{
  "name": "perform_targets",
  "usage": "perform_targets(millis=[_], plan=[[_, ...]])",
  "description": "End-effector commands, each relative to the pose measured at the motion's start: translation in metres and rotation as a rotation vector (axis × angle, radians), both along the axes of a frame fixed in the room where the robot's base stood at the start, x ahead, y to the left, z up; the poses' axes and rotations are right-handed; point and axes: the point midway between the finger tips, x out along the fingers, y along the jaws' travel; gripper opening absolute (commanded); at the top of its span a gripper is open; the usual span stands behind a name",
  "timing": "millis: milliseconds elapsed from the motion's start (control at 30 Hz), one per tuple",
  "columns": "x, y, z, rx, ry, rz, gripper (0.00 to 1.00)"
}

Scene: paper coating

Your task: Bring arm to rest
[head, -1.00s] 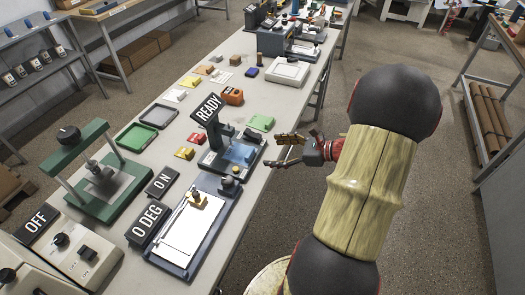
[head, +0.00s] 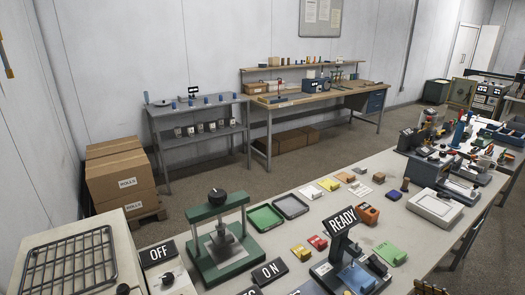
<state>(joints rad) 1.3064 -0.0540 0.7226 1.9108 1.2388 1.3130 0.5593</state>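Only a small golden-brown piece of my gripper (head: 428,288) shows at the bottom edge of the head view, just off the near side of the long bench (head: 405,258). The rest of the gripper and my arm are out of the frame. I cannot tell whether the fingers are open or shut, or whether they hold anything.
Shelving (head: 200,128), a workbench (head: 318,100) and stacked boxes (head: 120,178) stand behind. Floor shows right of the bench.

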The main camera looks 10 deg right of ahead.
Motion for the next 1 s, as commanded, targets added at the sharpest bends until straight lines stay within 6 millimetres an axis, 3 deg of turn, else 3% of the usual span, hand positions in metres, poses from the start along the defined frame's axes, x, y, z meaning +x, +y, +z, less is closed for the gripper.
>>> perform_targets(millis=[67, 233, 433, 767, 1000], plan=[[-0.002, -0.001, -0.005, -0.046, 0.003, 0.018, 0.77], [-0.031, 0.026, -0.039, -0.178, 0.084, 0.171, 0.77], [-0.065, 0.058, -0.046, -0.397, 0.164, 0.423, 0.77], [-0.090, 0.112, -0.022, -0.841, 0.208, 0.972, 0.77], [-0.092, 0.144, 0.016, -1.233, 0.163, 1.395, 0.77]])
